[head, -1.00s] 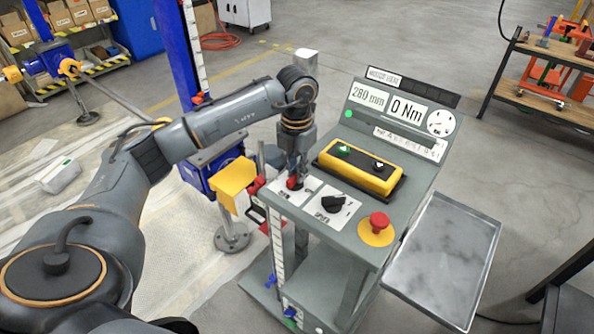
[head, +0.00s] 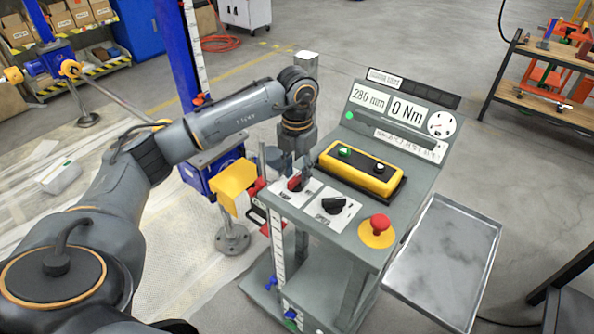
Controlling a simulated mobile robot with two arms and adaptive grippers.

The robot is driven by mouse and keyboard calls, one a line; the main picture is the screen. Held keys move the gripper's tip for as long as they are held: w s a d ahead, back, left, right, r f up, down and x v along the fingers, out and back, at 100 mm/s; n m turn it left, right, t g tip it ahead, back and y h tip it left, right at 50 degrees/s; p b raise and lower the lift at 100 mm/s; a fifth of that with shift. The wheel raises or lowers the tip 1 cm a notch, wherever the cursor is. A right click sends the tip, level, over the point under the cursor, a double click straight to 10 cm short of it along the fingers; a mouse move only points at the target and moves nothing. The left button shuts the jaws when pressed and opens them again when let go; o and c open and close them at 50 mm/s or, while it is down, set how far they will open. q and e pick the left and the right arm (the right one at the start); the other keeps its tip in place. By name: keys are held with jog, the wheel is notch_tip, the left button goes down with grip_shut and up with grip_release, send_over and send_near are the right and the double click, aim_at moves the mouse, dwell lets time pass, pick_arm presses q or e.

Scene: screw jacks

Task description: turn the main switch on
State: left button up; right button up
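The main switch (head: 294,184) is a small red handle on a white plate at the left edge of the grey control console (head: 340,235). My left gripper (head: 297,175) points down right at this handle, with its fingers beside or around it. The fingers are small and dark here, so I cannot tell whether they are closed on the handle. They hide part of the switch. The console's displays (head: 386,103) read 280 mm and 0 Nm, and a green lamp (head: 349,116) shows at their left. My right gripper is not in view.
A black selector knob (head: 333,205), a red mushroom button (head: 379,223) and a yellow two-button box (head: 360,170) sit close by on the console. A metal tray (head: 445,262) is at its right. A blue jack column (head: 178,60) stands behind my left arm.

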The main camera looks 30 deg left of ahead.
aim_at(297, 176)
pick_arm(q)
notch_tip(297, 176, up, 12)
dwell(0.4)
jog(key=shift+f, duration=0.1)
dwell(0.4)
